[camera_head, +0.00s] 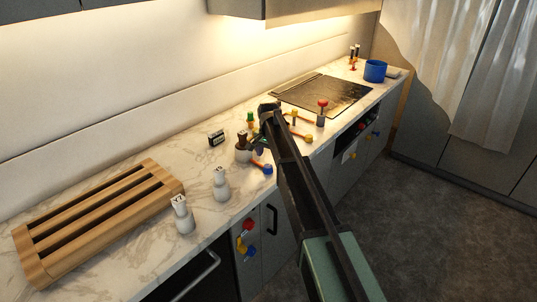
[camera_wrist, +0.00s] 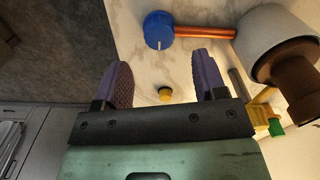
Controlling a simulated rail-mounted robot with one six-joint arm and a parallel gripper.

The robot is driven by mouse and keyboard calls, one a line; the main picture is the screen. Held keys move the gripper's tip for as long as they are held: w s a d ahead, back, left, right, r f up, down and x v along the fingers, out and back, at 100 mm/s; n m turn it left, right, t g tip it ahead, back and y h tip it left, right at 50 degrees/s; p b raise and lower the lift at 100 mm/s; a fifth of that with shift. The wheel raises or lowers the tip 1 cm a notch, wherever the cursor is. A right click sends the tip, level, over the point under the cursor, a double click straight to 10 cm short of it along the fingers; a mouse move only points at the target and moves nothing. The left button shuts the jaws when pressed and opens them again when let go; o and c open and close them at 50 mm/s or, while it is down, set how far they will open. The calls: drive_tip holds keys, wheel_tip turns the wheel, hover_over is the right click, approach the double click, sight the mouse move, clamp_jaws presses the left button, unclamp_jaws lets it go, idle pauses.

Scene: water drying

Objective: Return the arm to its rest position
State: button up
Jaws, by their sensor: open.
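My arm (camera_head: 295,180) reaches over the front of the marble counter (camera_head: 120,252) in the head view, with its end above the counter's middle. My gripper (camera_wrist: 165,82) is open and empty, with its two purple fingers apart. Between and beyond the fingers lie the counter, a small yellow knob (camera_wrist: 165,95) and a blue knob (camera_wrist: 158,30) on a copper rod (camera_wrist: 205,32). A grey-white pot (camera_wrist: 272,40) with a brown top stands to the right of the fingers, apart from them. The fingers are partly hidden by the arm in the head view.
A wooden slatted rack (camera_head: 95,222) and two white bottles (camera_head: 184,216) (camera_head: 221,186) stand on the left of the counter. The floor (camera_head: 440,215) in front is clear.

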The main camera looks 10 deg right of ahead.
wheel_tip(320, 180, up, 5)
drive_tip(key=p, duration=0.3)
drive_tip(key=shift+r, duration=0.1)
